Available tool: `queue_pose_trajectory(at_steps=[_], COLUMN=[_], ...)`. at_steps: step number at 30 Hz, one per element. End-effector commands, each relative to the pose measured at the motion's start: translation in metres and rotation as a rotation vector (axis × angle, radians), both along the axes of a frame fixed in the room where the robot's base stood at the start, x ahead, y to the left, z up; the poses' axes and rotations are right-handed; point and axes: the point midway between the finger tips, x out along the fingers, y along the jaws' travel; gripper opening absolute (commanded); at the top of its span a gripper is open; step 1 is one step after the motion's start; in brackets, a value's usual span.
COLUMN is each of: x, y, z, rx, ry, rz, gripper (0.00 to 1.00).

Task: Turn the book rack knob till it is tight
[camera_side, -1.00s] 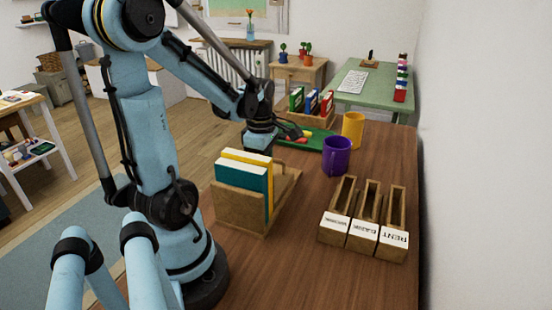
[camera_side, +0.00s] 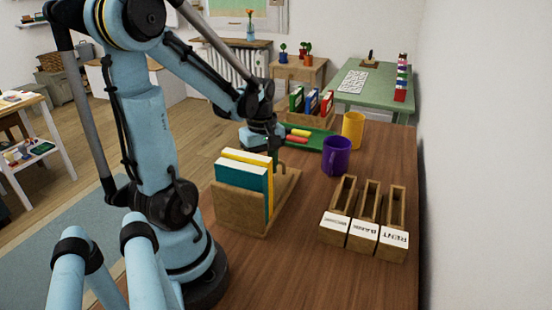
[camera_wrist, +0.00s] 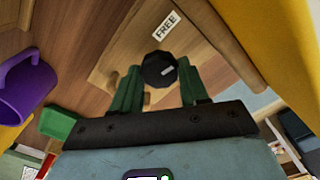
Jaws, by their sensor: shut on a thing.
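The book rack (camera_side: 238,208) is wooden and stands on the table, with teal (camera_side: 240,183) and yellow (camera_side: 246,159) books upright in it. In the wrist view, the black faceted knob (camera_wrist: 159,70) with a pale mark on its face sits over the rack's wooden base (camera_wrist: 112,66). A "FREE" label (camera_wrist: 167,25) lies beyond it. My gripper (camera_wrist: 158,84) has its green fingers on either side of the knob, shut on it. In the side view, my gripper is behind the books, which hide the knob and fingertips.
A purple mug (camera_side: 336,156) and yellow mug (camera_side: 352,130) stand right of my gripper. A green tray (camera_side: 310,141) with coloured pieces lies behind. Three labelled wooden boxes (camera_side: 363,222) stand at the right. The table's front middle is clear.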

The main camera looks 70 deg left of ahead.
Motion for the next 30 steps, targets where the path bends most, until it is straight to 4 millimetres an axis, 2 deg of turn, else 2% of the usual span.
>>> queue_pose_trajectory(at_steps=[30], x=[0.0021], y=[-0.0004], z=[0.0003], rx=[0.001], ry=[0.000], rz=[-0.965], gripper=[0.13])
